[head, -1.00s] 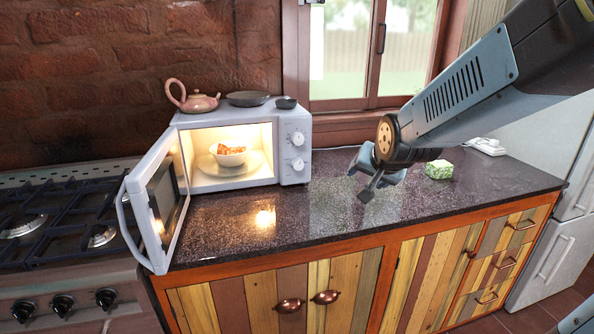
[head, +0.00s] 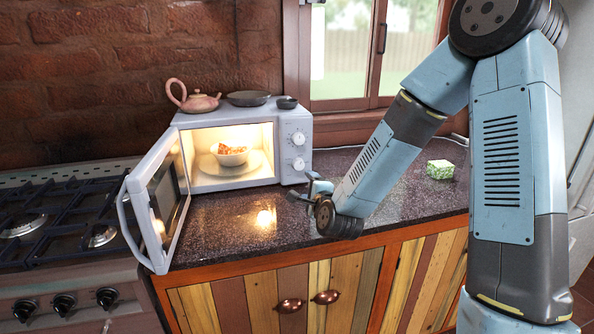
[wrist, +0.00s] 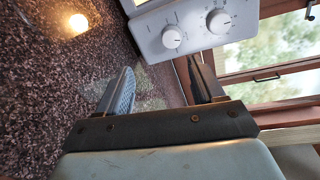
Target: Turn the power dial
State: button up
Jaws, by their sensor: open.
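The white microwave (head: 183,125) stands on the dark counter with its door (head: 158,200) swung open to the left. Its front panel has two round dials, an upper dial (head: 298,139) and a lower dial (head: 298,164). In the wrist view both dials show, one at the left (wrist: 172,37) and a larger-looking one at the right (wrist: 218,21). I cannot tell which is the power dial. My gripper (head: 303,187) is open and empty, just in front of and below the panel. In the wrist view its fingers (wrist: 160,85) point toward the panel, apart from the dials.
A bowl of food (head: 232,154) sits inside the lit microwave. A pink teapot (head: 193,97) and dark pans (head: 248,98) stand on top. A green patterned block (head: 440,169) lies on the counter at right. The stove (head: 60,215) is left; the counter before the microwave is clear.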

aim_at(300, 167)
jog(key=m+t, duration=0.1)
jog(key=m, duration=0.1)
jog(key=m+h, duration=0.1)
jog(key=m, duration=0.1)
jog(key=shift+w+f+m+t, duration=0.1)
jog(key=shift+f+m+t, duration=0.3)
jog(key=shift+w+m, duration=0.2)
jog(key=shift+m, duration=0.1)
jog(key=x, duration=1.3)
jog(key=shift+w+d+r, duration=0.1)
jog(key=shift+w+d, duration=0.05)
jog(key=shift+w, duration=0.1)
jog(key=shift+c, duration=0.3)
